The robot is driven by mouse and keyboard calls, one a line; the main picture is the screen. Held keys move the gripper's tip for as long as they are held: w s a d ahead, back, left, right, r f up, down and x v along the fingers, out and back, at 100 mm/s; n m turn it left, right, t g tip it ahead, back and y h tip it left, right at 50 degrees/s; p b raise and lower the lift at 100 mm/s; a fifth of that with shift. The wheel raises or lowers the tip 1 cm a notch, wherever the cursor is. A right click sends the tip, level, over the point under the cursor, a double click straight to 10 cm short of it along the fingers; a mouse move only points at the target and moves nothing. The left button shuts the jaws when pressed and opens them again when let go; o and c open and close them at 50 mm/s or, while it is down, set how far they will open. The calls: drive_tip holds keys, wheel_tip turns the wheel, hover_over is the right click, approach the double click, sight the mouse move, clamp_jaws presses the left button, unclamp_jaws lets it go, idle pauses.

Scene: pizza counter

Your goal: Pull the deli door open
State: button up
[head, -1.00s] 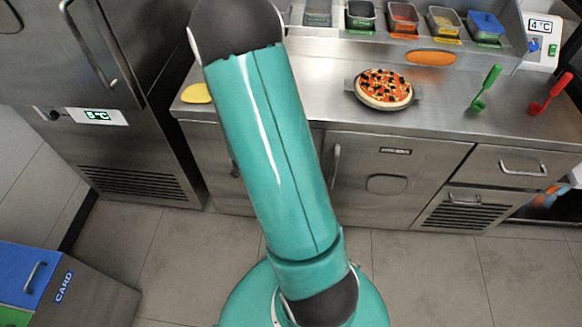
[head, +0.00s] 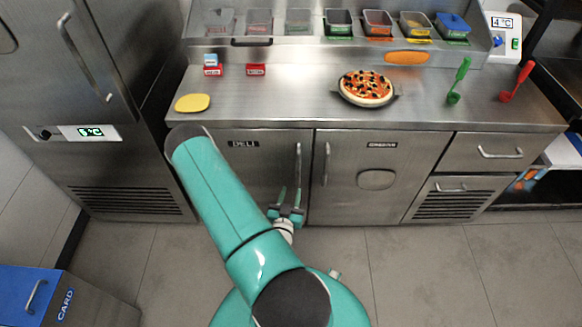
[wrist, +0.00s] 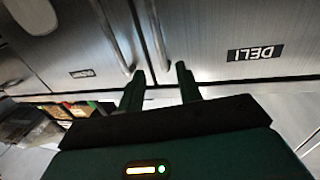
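The deli door (head: 235,178) is a steel cabinet front under the counter, marked DELI, and it is closed. Its upright bar handle (head: 298,163) is near the door's right edge. My gripper (head: 288,198) is low in front of the door, by the handle's lower end. In the wrist view, the DELI label (wrist: 255,53) appears upside down. There my gripper (wrist: 160,82) is open, and the end of the deli handle (wrist: 156,40) shows between the two fingertips. I cannot tell whether a finger touches it.
A second closed door with its own handle (head: 326,164) is just right of the deli handle. A tall fridge (head: 90,90) stands at left. A pizza (head: 366,88) lies on the counter (head: 300,100). A CARD bin (head: 100,300) is at lower left. The floor before the doors is clear.

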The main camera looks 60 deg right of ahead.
sight(298, 166)
drive_tip(key=x, duration=1.3)
drive_tip(key=shift+d, duration=0.35)
drive_tip(key=shift+c, duration=0.2)
clamp_jaws()
